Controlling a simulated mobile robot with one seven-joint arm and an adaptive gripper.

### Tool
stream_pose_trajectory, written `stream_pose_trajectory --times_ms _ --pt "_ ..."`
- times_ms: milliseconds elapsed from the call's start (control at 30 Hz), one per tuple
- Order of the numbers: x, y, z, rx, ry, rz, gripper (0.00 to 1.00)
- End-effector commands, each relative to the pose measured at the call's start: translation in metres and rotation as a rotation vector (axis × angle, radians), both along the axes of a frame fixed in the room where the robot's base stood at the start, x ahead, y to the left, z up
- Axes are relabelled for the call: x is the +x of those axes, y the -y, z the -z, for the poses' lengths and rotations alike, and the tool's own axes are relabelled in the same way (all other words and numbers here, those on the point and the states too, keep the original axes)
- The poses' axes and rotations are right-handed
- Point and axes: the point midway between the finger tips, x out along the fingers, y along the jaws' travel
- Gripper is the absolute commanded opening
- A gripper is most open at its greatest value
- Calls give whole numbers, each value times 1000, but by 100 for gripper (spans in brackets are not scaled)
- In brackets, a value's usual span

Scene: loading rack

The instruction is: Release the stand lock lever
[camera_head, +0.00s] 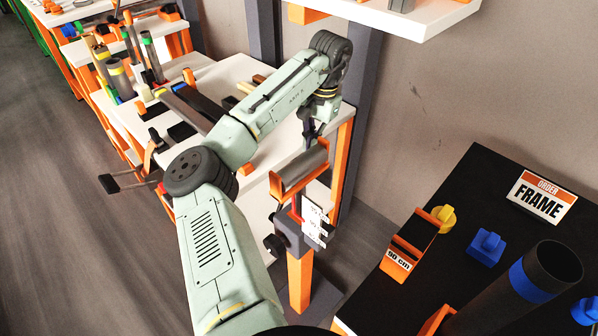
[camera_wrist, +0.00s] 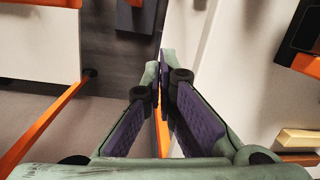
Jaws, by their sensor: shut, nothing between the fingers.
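The stand is an orange post (camera_head: 300,278) with a dark clamp block (camera_head: 290,232) partway up. Black knobs (camera_head: 272,244) stick out on the left of the block, and white label cards (camera_head: 315,224) hang on its right. A small red part (camera_head: 297,207) shows just above the block; I cannot tell whether it or a knob is the lock lever. An orange cradle (camera_head: 290,192) on top holds a grey tube (camera_head: 302,168). My gripper (camera_head: 309,143) points down just above the cradle's upper right end. In the wrist view its fingertips (camera_wrist: 164,56) are together and empty.
A white rack shelf (camera_head: 240,75) with tools and tubes stands behind and left. A white upper shelf (camera_head: 400,18) overhangs at top right. A black table (camera_head: 480,190) at right carries a FRAME sign (camera_head: 541,197), a large dark tube (camera_head: 530,275) and blue blocks. Grey floor is open at left.

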Motion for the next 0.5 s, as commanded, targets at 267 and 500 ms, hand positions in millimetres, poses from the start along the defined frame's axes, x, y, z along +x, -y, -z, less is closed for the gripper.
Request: stream_pose_trajectory --times_ms 267,500 --pt "-1 -2 15 -4 -1 0 0" --pt "-3 -9 61 -4 -1 -1 0"
